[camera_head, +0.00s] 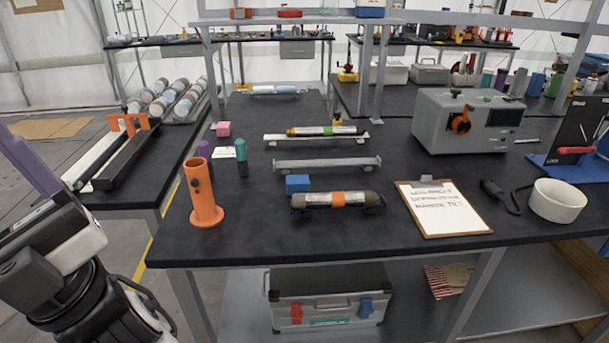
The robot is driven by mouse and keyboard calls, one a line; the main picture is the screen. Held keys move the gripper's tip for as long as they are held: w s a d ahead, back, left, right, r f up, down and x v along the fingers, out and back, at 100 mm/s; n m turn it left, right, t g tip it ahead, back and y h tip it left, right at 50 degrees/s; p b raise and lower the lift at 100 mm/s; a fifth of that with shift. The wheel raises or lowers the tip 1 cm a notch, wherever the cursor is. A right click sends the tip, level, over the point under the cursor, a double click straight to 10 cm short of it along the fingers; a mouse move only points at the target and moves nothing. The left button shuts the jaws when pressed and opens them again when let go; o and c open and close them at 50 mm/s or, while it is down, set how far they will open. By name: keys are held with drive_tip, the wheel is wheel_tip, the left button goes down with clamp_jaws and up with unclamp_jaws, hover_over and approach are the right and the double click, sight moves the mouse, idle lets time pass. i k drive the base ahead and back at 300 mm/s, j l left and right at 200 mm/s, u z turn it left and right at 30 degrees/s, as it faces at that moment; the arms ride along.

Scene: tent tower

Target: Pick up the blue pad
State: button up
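The blue pad (297,183) looks like a small blue block. It lies on the black tabletop (260,238) of the middle workbench, just behind the left end of a dark cylinder with an orange band (338,199). A grey rail-like piece (328,164) lies behind it. The top and front of the pad show, and nothing grips it. Part of my arm shows at the lower left, off the bench's left side and well apart from the pad. I cannot make out any gripper fingertips in this view.
An orange stand (204,195) is left of the pad, near the front left corner. Purple and teal bottles (240,149) and a pink block (223,129) are behind it. A clipboard (441,208), a white bowl (557,200) and a grey instrument (465,121) are to the right.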

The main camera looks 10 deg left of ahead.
sight(296, 184)
drive_tip(key=l+u, duration=0.25)
drive_tip(key=i+l+u, duration=0.1)
drive_tip(key=u, duration=0.2)
drive_tip(key=i, duration=0.9)
